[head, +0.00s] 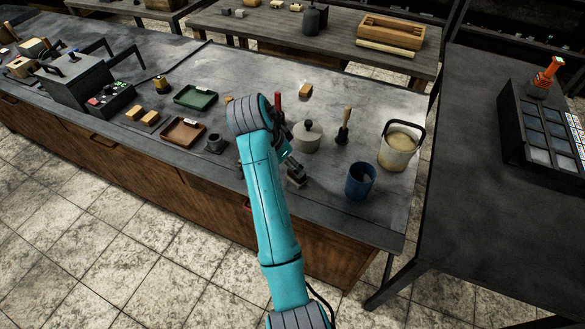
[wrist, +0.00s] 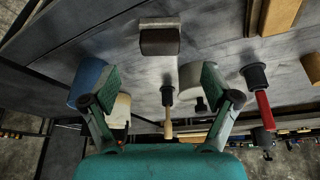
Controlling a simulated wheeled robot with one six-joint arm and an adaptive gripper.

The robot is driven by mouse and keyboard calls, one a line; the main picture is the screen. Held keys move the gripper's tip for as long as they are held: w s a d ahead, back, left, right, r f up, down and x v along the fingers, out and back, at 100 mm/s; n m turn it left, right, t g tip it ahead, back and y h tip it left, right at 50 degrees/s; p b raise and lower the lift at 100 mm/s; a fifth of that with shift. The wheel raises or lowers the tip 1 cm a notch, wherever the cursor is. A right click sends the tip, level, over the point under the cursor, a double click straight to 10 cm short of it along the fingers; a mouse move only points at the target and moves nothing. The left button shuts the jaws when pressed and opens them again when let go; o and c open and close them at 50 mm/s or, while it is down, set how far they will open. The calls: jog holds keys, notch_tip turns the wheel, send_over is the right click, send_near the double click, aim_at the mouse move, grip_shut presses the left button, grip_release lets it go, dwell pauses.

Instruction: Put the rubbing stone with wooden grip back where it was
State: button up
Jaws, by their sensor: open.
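The rubbing stone, a flat grey slab with a dark brown grip, shows at the top middle of the wrist view (wrist: 160,40). It lies on the grey worktop (head: 345,200). In the head view a small grey piece of it (head: 298,182) shows near the front edge, just below my gripper (head: 291,168). In the wrist view my gripper (wrist: 158,80) is open, its two fingers wide apart with nothing between them. The stone appears beyond the fingertips, apart from them. My arm hides part of the worktop in the head view.
A blue cup (head: 360,182), a bucket (head: 397,150), a wooden-handled tool (head: 344,128) and a lidded grey pot (head: 307,137) stand close by. A red-handled tool (head: 278,102) stands behind my arm. Trays (head: 183,132) lie to the left.

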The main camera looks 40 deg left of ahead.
jog(key=shift+v, duration=1.8)
jog(key=shift+s, duration=0.15)
